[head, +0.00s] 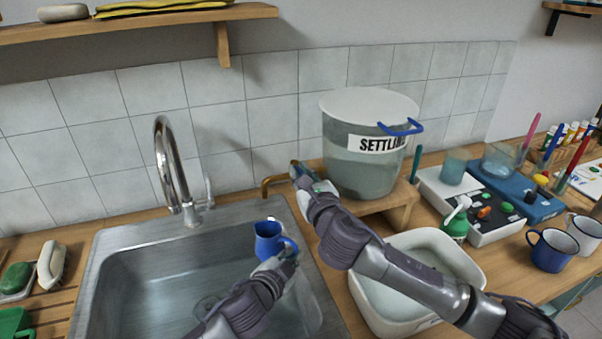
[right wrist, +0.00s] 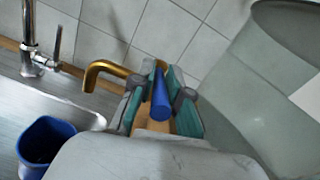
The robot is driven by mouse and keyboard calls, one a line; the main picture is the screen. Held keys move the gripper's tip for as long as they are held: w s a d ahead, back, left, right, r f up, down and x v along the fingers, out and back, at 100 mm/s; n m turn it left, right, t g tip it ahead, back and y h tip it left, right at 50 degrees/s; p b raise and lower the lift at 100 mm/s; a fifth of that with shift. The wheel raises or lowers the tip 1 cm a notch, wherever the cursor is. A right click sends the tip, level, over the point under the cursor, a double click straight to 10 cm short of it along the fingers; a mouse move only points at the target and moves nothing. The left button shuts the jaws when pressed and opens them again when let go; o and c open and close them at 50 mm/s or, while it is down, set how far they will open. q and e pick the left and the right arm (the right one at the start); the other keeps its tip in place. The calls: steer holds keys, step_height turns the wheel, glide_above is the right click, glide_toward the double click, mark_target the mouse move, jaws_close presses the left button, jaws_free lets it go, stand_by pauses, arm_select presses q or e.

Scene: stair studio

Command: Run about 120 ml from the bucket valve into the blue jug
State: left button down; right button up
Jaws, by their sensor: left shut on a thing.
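The bucket (head: 365,150), labelled "SETTL...", stands on a wooden stand right of the sink. Its brass spout (head: 268,184) points down at the sink's edge and also shows in the right wrist view (right wrist: 98,72). No stream shows. My right gripper (head: 300,172) is at the valve. In the right wrist view its fingers stand on both sides of the blue valve lever (right wrist: 160,98); whether they grip it is unclear. My left gripper (head: 285,258) is shut on the blue jug (head: 267,242), holding it upright over the sink, lower than the spout. The jug's inside (right wrist: 45,142) looks dark; its level is unclear.
The steel sink (head: 110,255) with its tap (head: 168,165) lies left. A white basin (head: 425,245) stands below my right arm. A green bottle (head: 456,222), a white device with knobs and enamel mugs (head: 553,250) crowd the right counter.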

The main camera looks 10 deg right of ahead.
jaws_close()
steer(key=shift+a+h, duration=0.15)
steer(key=shift+h, duration=0.15)
steer(key=shift+w+a+m+g+h, duration=0.2)
steer(key=shift+a+m+g+h, duration=0.5)
steer(key=shift+m+h, duration=1.5)
steer(key=shift+w+a+m+g+h, duration=0.2)
steer(key=shift+a+m+g+h, duration=0.45)
steer(key=shift+m+h, duration=1.55)
steer(key=shift+w+a+m+g+h, duration=0.2)
steer(key=shift+a+m+g+h, duration=0.6)
steer(key=shift+h, duration=2.5)
steer(key=shift+d+m, duration=0.25)
steer(key=shift+m, duration=0.15)
steer(key=o, duration=0.6)
jaws_free()
steer(key=shift+c, duration=0.2)
